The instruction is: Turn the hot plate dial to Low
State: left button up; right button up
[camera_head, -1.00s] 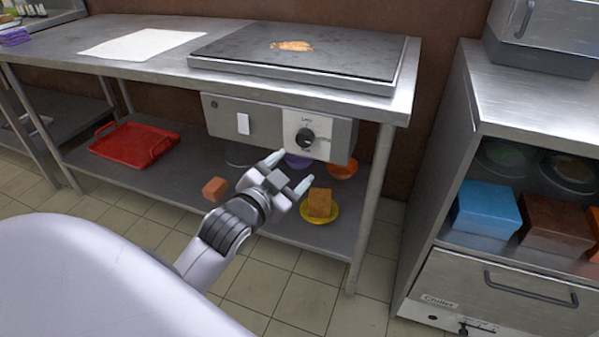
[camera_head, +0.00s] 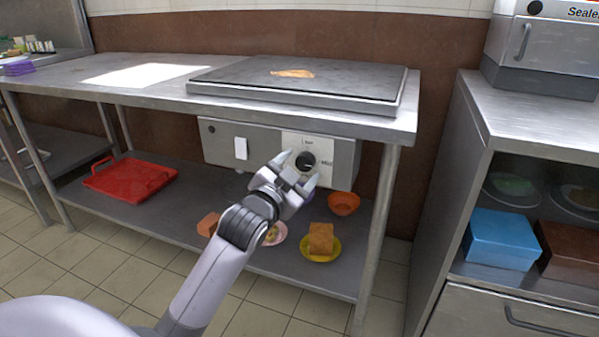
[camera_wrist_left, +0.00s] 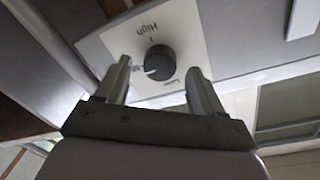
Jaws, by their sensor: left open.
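The hot plate dial (camera_head: 306,161) is a round black knob on a white label plate (camera_head: 321,143) on the front of the grey control box. My left gripper (camera_head: 294,173) is open just in front of the dial, with nothing held. In the left wrist view the dial (camera_wrist_left: 160,62) shows between and beyond the two fingertips (camera_wrist_left: 158,70), which do not visibly touch it. Its white mark points left there, towards a partly hidden label that reads "Mid" in the head view. "High" shows above the dial in the wrist view; another label below is blurred. My right gripper is not in view.
The hot plate (camera_head: 300,79) lies on the steel table above the box. A white switch (camera_head: 241,148) sits left of the dial. Below, the shelf holds a red tray (camera_head: 131,179), an orange bowl (camera_head: 343,203) and a yellow plate (camera_head: 333,251). A steel cabinet (camera_head: 455,200) stands right.

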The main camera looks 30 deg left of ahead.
pick_arm(q)
jog(key=shift+w+a, duration=0.1)
jog(key=shift+w, duration=0.45)
jog(key=c, duration=1.1)
jog(key=shift+o, duration=0.2)
